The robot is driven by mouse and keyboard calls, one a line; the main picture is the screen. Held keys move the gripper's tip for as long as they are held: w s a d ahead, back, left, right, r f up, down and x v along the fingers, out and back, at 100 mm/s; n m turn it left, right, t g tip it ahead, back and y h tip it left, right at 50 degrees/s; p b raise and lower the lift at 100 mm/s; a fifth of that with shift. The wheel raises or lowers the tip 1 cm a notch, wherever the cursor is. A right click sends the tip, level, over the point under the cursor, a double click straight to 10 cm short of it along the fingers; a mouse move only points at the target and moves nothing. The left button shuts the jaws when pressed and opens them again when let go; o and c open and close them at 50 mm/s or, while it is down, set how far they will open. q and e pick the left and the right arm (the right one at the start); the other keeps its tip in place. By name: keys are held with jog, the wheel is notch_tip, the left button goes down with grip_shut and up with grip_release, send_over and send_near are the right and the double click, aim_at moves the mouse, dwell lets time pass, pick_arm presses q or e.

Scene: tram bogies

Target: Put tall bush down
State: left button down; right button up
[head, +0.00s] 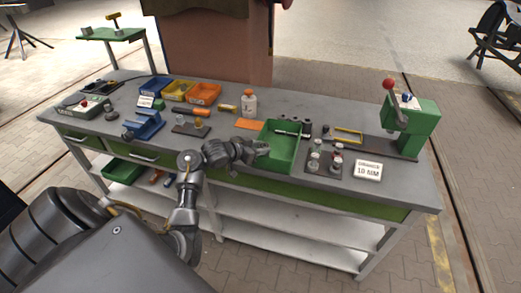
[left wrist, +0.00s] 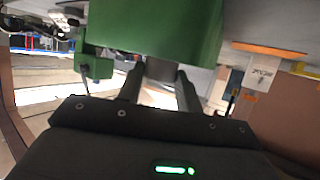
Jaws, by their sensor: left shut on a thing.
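My left gripper (head: 262,148) is at the left edge of the green tray (head: 286,158) on the workbench. In the left wrist view the gripper (left wrist: 160,92) is shut on a grey metal piece, seemingly the tall bush (left wrist: 160,70), held between the two fingers. The tray's green wall (left wrist: 155,28) hides its far end. In the head view the held piece is too small to make out. A dark plate (head: 324,171) right of the tray carries several small metal pieces. My right gripper is in neither view.
A white sign (head: 367,171) lies at the front right, and a green press (head: 412,125) stands behind it.

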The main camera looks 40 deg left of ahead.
pick_arm(q)
jog(key=shift+f, duration=0.65)
jog(key=c, duration=0.9)
grip_release()
jog(key=shift+c, duration=0.2)
jog(key=shift+r, duration=0.9)
jog(key=v, duration=1.2)
jog(key=shift+f, duration=0.3)
